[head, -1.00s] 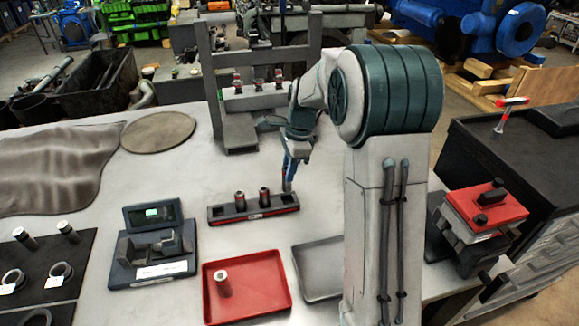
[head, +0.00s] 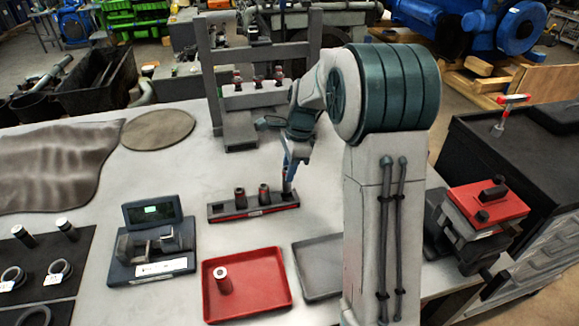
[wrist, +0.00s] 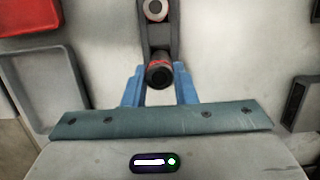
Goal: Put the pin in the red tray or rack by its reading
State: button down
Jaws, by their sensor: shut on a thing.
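My gripper (head: 287,178) is over the right end of the dark, red-edged rack (head: 228,214). In the wrist view its blue fingers (wrist: 159,78) are closed on a dark pin (wrist: 158,74) with a reddish band. The pin is at the rack's end slot; I cannot tell whether it is fully seated. Two other pins, one at the rack's left (head: 240,199) and one in its middle (head: 264,195), stand upright. The red tray (head: 272,290) lies in front of the rack with one pin (head: 223,279) upright in it. The gauge (head: 152,250) has a green-lit display, too small to read.
A grey tray (head: 318,262) lies right of the red tray. A dark mat (head: 85,255) with pins and rings is at the left. A grey frame stand (head: 236,140) rises behind the rack. A red-topped vise (head: 487,203) is at the right. Bare table lies between gauge and rack.

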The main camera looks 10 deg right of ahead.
jog(key=shift+f, duration=0.1)
dwell(0.3)
jog(key=shift+f+b, duration=0.3)
jog(key=shift+f, duration=0.2)
jog(key=shift+f, duration=0.2)
jog(key=shift+f+b, duration=0.3)
jog(key=shift+f, duration=0.1)
jog(key=shift+f, duration=0.2)
dwell(0.5)
jog(key=shift+f+b, duration=0.3)
jog(key=shift+f, duration=0.05)
jog(key=shift+f, duration=0.45)
dwell(0.4)
